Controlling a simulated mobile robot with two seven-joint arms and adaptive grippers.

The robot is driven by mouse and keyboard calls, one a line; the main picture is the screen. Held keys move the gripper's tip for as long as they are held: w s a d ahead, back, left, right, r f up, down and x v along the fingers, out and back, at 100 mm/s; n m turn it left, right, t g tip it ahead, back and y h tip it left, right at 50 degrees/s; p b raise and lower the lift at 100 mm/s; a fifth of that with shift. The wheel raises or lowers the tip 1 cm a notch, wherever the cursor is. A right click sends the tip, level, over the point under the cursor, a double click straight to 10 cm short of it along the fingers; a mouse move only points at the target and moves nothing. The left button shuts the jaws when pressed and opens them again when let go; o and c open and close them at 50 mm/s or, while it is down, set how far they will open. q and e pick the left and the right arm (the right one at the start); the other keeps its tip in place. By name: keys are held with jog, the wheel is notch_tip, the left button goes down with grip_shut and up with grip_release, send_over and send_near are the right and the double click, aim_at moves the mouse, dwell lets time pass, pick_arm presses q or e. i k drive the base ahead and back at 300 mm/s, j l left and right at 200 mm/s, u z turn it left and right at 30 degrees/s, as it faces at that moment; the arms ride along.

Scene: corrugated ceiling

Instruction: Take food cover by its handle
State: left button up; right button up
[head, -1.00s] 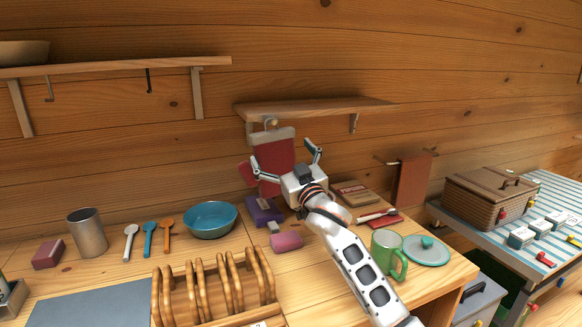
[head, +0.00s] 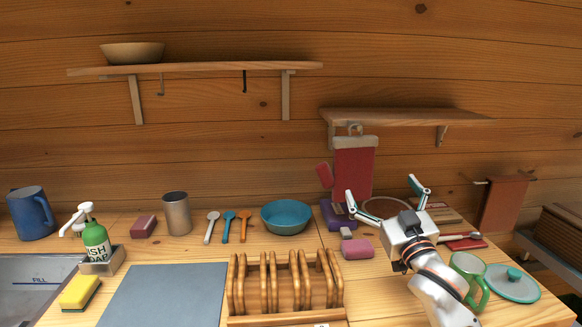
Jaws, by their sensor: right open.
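A flat round pale green lid (head: 512,282) with a teal knob handle (head: 514,274) lies at the right end of the wooden counter. It looks like the food cover. My right gripper (head: 382,188) is open with its fingers spread wide and empty. It is raised over the back of the counter, left of the lid and apart from it, with its fingers pointing toward the wall. My left gripper is not in view.
A green mug (head: 468,277) stands just left of the lid, close to my right arm. A wooden rack (head: 285,285), a pink block (head: 357,248) and a blue bowl (head: 286,217) lie further left. A shelf (head: 400,116) overhangs the back. A wicker basket (head: 562,240) is cut off at right.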

aim_at(510, 283)
jog(key=k+l, duration=0.15)
jog(key=k, duration=0.8)
